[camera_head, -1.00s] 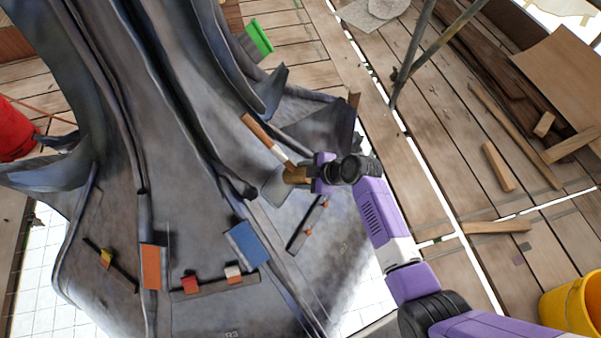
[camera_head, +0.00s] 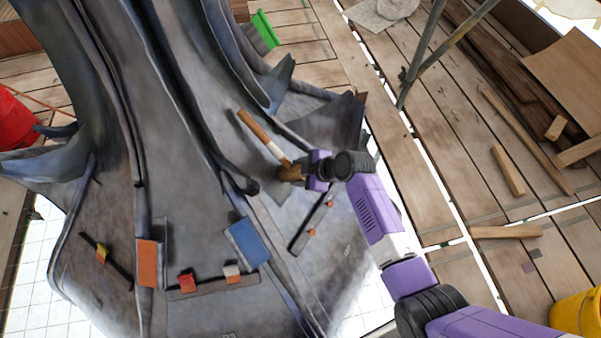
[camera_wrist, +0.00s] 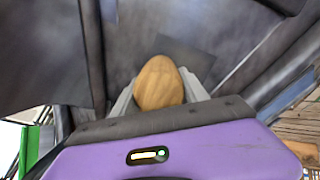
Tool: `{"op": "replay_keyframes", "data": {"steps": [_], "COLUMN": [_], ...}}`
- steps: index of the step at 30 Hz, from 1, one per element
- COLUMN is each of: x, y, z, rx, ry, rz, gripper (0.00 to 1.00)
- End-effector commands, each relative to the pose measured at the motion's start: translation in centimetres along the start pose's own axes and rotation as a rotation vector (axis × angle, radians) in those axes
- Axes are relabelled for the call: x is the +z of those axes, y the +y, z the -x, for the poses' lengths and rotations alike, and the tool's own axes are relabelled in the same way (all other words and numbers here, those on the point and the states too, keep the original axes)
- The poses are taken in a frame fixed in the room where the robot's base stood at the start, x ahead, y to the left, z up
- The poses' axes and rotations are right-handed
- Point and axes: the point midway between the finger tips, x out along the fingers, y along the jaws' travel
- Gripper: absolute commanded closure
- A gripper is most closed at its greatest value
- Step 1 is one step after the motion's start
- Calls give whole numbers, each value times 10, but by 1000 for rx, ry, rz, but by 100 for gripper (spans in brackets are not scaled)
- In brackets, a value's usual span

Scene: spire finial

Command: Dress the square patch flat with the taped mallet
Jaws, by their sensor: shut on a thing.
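The mallet (camera_head: 259,132) has a wooden handle with a band of white tape and a wooden head. My gripper (camera_head: 306,172) is shut on it near the head, and the handle slants up and left over the grey lead. In the wrist view the mallet's rounded wooden end (camera_wrist: 159,84) sits between both fingers. A darker square shape, probably the square patch (camera_wrist: 190,52), shows partly behind the mallet in the wrist view. In the head view that spot is largely hidden by mallet and gripper. I cannot tell whether the mallet touches the lead.
Raised lead seams and curled flaps surround the gripper. Below left are a blue block (camera_head: 246,243), an orange block (camera_head: 147,263) and dark strips with small coloured pieces. A scaffold pole (camera_head: 421,55) stands at upper right. A yellow bucket (camera_head: 577,312) is at lower right.

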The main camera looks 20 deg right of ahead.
Motion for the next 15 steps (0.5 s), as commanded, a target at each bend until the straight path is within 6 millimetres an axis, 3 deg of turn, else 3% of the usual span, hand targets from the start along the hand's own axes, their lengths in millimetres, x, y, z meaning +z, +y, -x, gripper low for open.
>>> {"op": "replay_keyframes", "data": {"steps": [9,15], "x": [-1,-1], "y": [2,3], "z": [2,18], "rx": [3,4], "ry": [2,1], "rz": [0,0], "gripper": [100,100]}}
